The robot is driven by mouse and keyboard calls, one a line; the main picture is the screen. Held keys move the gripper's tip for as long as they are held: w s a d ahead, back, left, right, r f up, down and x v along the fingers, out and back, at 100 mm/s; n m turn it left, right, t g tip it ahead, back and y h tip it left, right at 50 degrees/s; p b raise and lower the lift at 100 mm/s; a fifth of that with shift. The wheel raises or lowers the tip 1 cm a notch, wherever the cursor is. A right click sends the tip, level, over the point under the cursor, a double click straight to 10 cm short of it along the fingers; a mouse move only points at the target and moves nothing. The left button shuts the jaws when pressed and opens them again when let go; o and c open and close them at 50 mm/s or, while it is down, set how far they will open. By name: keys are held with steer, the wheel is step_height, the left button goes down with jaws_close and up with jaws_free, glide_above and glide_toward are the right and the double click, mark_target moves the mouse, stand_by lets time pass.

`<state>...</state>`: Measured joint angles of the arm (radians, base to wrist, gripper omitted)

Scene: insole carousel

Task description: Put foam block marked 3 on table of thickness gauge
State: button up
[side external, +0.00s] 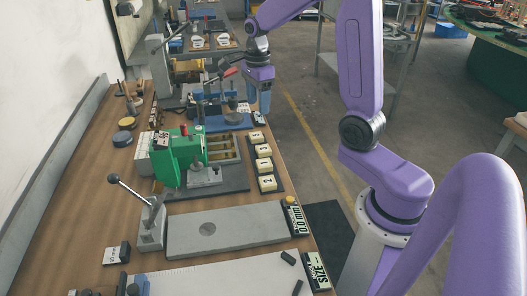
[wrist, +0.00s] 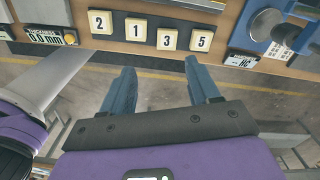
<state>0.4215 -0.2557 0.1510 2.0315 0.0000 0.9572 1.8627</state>
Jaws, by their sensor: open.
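The foam block marked 3 (wrist: 169,39) is cream with a black number, third from the left in a row in the wrist view. In the side view it lies in the row (side external: 262,150) right of the green machine. My gripper (wrist: 160,68) is open and empty; its blue fingers are apart, below the row in the wrist view. In the side view my gripper (side external: 259,97) hangs above the far end of the row. A grey plate with a round spot (side external: 230,232), beside a lever stand and a 0.0 mm display (side external: 293,217), appears to be the gauge table.
Foam blocks marked 2 (wrist: 100,22), 1 (wrist: 136,32) and 5 (wrist: 202,40) flank it. A green machine (side external: 180,158) stands left of the row. A blue device with an HC label (wrist: 243,58) is at the right. Open floor lies right of the bench.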

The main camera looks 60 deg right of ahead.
steer(key=d+m, duration=0.2)
glide_above(263, 149)
steer(key=shift+m, duration=0.4)
steer(key=f, duration=1.2)
steer(key=shift+w+d+f, duration=0.1)
steer(key=shift+w+f, duration=0.05)
steer(key=shift+w, duration=0.1)
steer(key=shift+s+f, duration=0.15)
steer(key=shift+f, duration=1.2)
steer(key=shift+s+f, duration=0.1)
steer(key=shift+f, duration=1.2)
steer(key=c, duration=0.9)
